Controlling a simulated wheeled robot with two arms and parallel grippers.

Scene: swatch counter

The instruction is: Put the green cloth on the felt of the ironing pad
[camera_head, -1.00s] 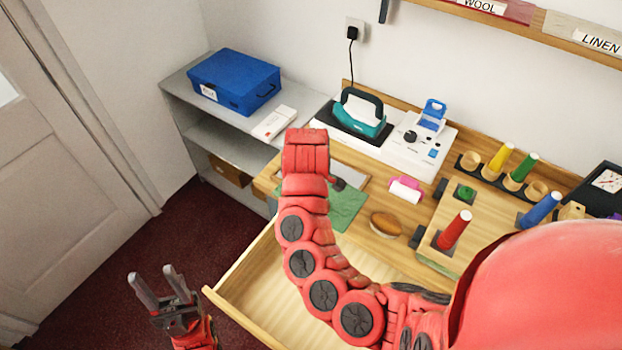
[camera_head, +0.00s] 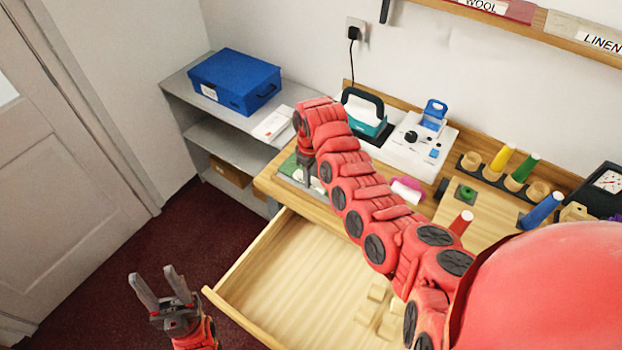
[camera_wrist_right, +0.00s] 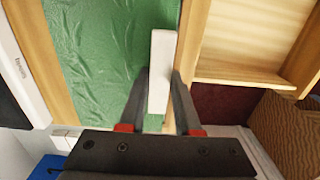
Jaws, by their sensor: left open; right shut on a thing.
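The green cloth (camera_head: 286,167) shows at the counter's left end, beside my right gripper (camera_head: 306,172); my red right arm hides much of it. In the right wrist view the creased cloth (camera_wrist_right: 105,50) spreads wide between two wooden strips. There my right gripper (camera_wrist_right: 160,95) is shut on a white bar (camera_wrist_right: 160,70) lying over the cloth, seemingly part of it. A pale edge below the cloth may be the ironing pad (camera_head: 300,181); the felt is hidden, and I cannot tell whether the cloth rests on it. My left gripper (camera_head: 162,290) is open and empty above the floor.
An open wooden drawer (camera_head: 290,275) juts out below the counter. A blue box (camera_head: 234,82) stands on the grey shelf unit (camera_head: 190,85).

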